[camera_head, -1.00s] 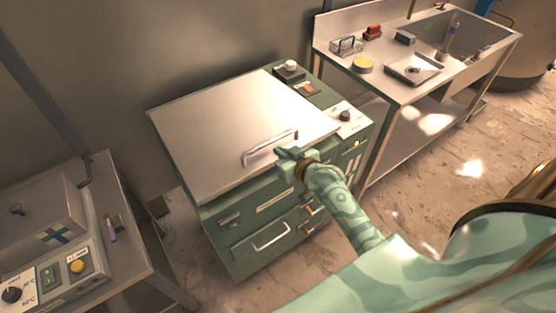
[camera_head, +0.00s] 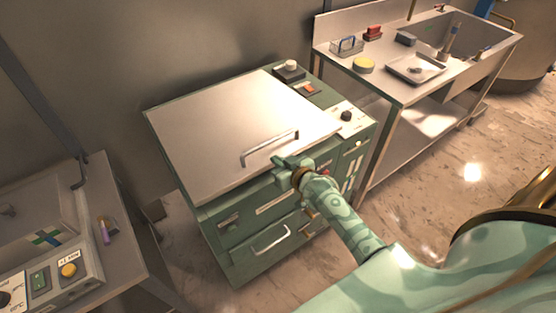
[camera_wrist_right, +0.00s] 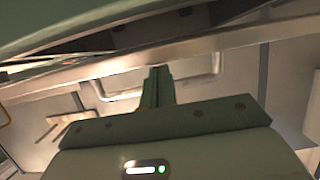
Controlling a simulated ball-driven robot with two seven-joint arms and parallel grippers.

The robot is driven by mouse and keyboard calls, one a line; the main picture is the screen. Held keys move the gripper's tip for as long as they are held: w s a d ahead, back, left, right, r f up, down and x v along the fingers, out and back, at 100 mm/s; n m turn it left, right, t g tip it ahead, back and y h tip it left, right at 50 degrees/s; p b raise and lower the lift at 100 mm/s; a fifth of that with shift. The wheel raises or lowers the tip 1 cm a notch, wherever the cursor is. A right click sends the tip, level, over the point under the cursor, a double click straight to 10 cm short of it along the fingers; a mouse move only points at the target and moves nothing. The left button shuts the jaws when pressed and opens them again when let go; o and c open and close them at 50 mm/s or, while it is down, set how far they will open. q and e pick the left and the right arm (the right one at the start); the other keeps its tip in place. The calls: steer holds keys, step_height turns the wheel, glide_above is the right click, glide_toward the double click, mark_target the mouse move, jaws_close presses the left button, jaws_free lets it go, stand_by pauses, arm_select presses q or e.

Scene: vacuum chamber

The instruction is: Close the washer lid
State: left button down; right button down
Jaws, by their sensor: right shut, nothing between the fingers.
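The washer (camera_head: 262,208) is a green cabinet in the middle of the head view. Its steel lid (camera_head: 225,125) lies nearly flat over the top, with a bar handle (camera_head: 270,147) near the front edge. I cannot tell from the head view whether the lid is fully seated. My right gripper (camera_head: 277,162) is at the lid's front edge, just in front of and below the handle. Its fingers (camera_wrist_right: 158,88) are together and empty in the right wrist view, close to a pale metal edge. My left gripper is not in view.
A steel sink bench (camera_head: 385,75) with a tray (camera_head: 415,69), a wire basket (camera_head: 346,47) and a yellow tin (camera_head: 363,65) stands at the right. A control panel (camera_head: 50,280) sits on a bench at the lower left. Floor is open at the right.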

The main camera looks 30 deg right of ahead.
step_height(320, 180, down, 6)
steer(key=s+b, duration=0.1)
steer(key=b, duration=0.2)
steer(key=shift+s+a, duration=0.15)
step_height(320, 180, up, 6)
steer(key=p, duration=0.5)
steer(key=p+v, duration=0.1)
steer(key=v, duration=0.8)
steer(key=shift+s+d+f, duration=0.15)
steer(key=shift+d+f, duration=0.1)
steer(key=shift+f, duration=0.1)
